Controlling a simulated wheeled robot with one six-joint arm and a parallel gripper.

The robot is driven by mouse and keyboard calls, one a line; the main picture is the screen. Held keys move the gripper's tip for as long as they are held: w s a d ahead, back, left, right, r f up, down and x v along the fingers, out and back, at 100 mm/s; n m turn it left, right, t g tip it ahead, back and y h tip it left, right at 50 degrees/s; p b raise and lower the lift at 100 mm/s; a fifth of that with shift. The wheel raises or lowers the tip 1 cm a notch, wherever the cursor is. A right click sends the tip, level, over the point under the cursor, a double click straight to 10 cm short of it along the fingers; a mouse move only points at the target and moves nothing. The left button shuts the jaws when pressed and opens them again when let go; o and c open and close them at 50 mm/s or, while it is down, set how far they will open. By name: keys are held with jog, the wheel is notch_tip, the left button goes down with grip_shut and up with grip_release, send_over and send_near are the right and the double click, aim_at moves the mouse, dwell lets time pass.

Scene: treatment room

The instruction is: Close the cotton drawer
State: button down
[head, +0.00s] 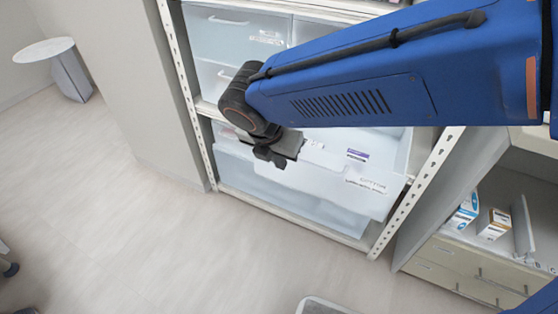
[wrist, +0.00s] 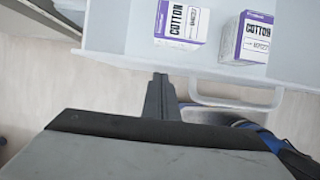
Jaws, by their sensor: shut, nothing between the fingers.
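The cotton drawer (head: 325,182) is a translucent bin pulled out of the lower part of the shelf unit, with a "COTTON" label on its front. In the wrist view the drawer (wrist: 110,28) spans the top. Two purple and white cotton boxes lie inside, one at the left (wrist: 182,22) and one at the right (wrist: 247,38). The drawer's pale loop handle (wrist: 237,100) sticks out from its front. My gripper (head: 268,157) is shut and empty at the drawer front, and its fingers (wrist: 160,82) are left of the handle. I cannot tell whether they touch the drawer.
More translucent drawers (head: 222,25) sit above, in a frame with perforated metal posts (head: 400,210). At the right is a cabinet (head: 460,268) with small boxes (head: 493,224) on it. A round white table (head: 43,50) stands far left. The floor (head: 120,220) in front is mostly clear.

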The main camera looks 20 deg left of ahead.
jog(key=w+d, duration=0.1)
jog(key=w, duration=1.8)
jog(key=shift+w+d, duration=0.25)
jog(key=shift+w, duration=0.05)
jog(key=shift+s, duration=0.15)
